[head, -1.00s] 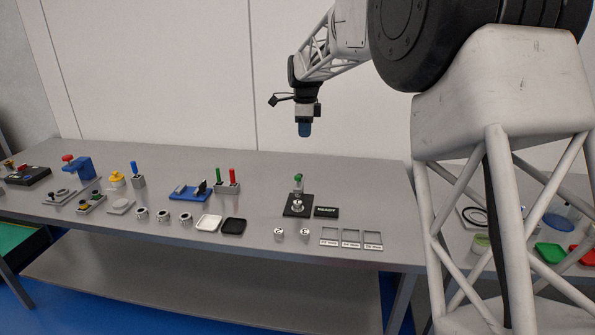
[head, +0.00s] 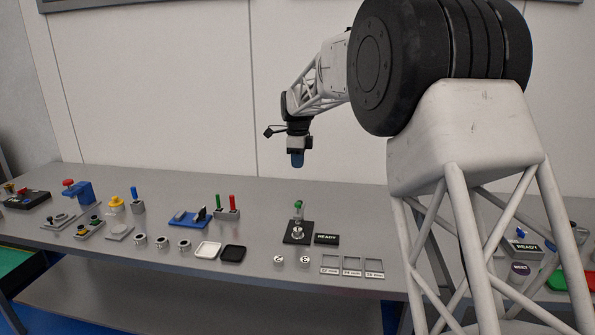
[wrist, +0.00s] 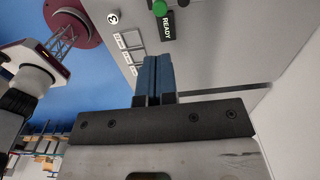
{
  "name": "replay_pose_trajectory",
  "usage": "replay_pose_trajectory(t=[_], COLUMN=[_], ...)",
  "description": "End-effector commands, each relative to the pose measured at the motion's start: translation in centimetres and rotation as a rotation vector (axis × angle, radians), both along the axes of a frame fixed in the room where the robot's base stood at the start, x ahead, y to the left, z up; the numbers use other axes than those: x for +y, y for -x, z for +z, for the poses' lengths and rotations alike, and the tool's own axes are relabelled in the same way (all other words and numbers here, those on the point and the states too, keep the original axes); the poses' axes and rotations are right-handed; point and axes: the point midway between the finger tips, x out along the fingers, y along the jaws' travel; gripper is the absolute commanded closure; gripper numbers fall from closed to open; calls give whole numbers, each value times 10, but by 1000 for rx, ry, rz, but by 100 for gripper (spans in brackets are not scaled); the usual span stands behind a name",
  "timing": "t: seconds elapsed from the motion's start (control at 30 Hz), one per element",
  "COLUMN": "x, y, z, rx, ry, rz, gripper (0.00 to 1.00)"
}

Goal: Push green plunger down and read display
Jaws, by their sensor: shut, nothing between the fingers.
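The green plunger (head: 298,205) stands upright on a small device with a black base (head: 299,238) on the grey table. Its green top (wrist: 159,7) also shows at the upper edge of the wrist view. The display (head: 327,239) beside the device on the right is black with white text reading "READY"; it also shows in the wrist view (wrist: 167,27). My gripper (head: 297,160) has blue fingers, points down and is shut and empty. It hangs in the air above the plunger, clearly apart from it. The fingers (wrist: 153,80) lie together in the wrist view.
Two round metal pieces (head: 278,259) lie in front of the device. Labelled square trays (head: 351,265) are to their right. A green and a red stick (head: 232,201) stand to the left, with a white dish (head: 208,250) and a black dish (head: 233,253) in front.

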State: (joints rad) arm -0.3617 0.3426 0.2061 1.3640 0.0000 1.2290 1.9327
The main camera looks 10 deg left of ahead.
Motion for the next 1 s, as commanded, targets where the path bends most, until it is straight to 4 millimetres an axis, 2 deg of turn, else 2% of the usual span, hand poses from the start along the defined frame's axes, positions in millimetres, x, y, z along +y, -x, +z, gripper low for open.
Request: replay_pose_trajectory(t=[0.27,0.7,1.0], x=[0,0,0], y=[0,0,0], z=[-31,-98,-126], rx=[1,2,-1], ry=[0,1,-1], rz=[0,0,1], gripper=[100,100,100])
